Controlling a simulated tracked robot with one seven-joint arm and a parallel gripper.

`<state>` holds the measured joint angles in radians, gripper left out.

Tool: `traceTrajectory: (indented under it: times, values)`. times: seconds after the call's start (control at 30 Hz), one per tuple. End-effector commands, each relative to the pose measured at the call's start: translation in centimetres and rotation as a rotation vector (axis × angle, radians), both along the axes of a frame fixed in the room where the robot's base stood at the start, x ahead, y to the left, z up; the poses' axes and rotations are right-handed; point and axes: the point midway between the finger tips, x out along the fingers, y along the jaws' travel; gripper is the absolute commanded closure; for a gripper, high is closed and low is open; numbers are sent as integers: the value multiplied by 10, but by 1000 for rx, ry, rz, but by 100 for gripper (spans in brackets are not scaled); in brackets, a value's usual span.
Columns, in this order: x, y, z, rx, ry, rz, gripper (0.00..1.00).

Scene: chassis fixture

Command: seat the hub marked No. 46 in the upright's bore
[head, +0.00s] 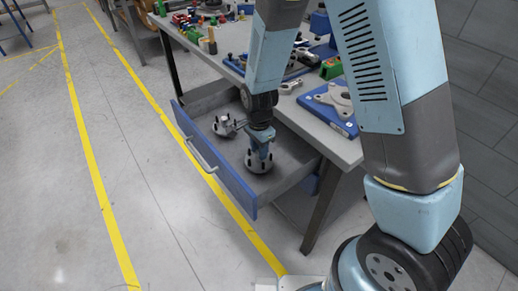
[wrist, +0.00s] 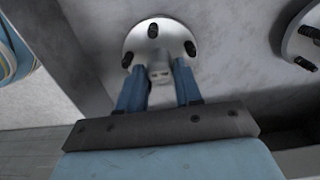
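A silver, round hub (head: 259,164) with black studs sits in the open drawer, below my gripper (head: 262,150). In the wrist view this hub (wrist: 150,37) shows ahead of my gripper (wrist: 159,76). My two blue fingers stand apart on either side of its small central boss. I cannot tell whether they press on it. A second studded hub (head: 222,125) lies farther back in the drawer and is partly cut off in the wrist view (wrist: 302,36). No number is legible on either hub. I cannot make out the upright's bore.
The grey drawer has a blue front (head: 222,172) and stands out below the workbench (head: 340,146). A blue plate with a grey flanged part (head: 337,97) lies on the bench, beside my arm. Tools and coloured parts crowd the bench's far end. Floor left of the drawer is clear.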

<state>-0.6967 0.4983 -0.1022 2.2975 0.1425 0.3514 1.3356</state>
Motion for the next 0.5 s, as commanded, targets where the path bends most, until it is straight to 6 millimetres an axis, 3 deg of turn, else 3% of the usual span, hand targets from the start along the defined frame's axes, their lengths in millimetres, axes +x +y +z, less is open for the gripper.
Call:
traceTrajectory:
  times: [0.33,0.5]
  values:
    - [0,0,0,0,0,0,99]
    - [0,0,1,1,-1,0,100]
